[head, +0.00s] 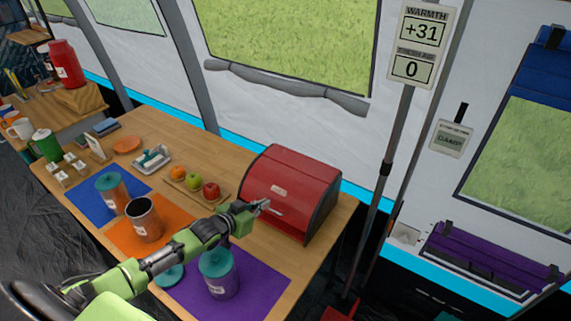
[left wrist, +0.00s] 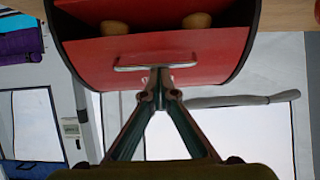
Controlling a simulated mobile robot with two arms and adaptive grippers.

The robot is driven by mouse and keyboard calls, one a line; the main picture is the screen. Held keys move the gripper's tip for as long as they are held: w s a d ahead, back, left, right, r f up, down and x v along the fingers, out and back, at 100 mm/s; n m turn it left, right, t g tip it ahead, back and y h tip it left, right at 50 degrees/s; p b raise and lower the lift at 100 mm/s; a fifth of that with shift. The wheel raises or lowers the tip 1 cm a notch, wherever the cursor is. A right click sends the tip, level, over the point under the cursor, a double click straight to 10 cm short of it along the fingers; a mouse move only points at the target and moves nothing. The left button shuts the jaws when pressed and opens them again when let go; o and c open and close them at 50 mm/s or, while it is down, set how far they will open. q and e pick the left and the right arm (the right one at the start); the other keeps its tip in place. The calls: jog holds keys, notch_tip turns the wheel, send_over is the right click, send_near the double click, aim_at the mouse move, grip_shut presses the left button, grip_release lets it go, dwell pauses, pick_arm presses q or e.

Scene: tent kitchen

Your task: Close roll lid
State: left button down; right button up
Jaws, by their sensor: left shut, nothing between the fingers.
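The red bread box (head: 297,174) with a roll lid and dark end panels stands at the right end of the wooden table. In the left wrist view its red lid (left wrist: 205,75) carries a pale bar handle (left wrist: 155,67). A dark gap beside the lid shows two brown rounded items (left wrist: 196,20) inside, so the lid is partly open. My left gripper (head: 262,206) is at the front of the box. In the wrist view its fingertips (left wrist: 160,75) are together with nothing between them, at or very near the handle; contact cannot be told. My right gripper is not in view.
Left of the box are a board with fruit (head: 194,184), a butter dish (head: 152,158) and an orange plate (head: 127,144). A teal-lidded canister (head: 218,276) stands on the purple mat (head: 262,287) below my left arm. An open canister (head: 144,222) is on the orange mat. A pole (head: 385,160) rises right of the table.

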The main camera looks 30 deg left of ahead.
pick_arm(q)
jog(key=shift+s+f, duration=0.1)
jog(key=shift+f, duration=0.05)
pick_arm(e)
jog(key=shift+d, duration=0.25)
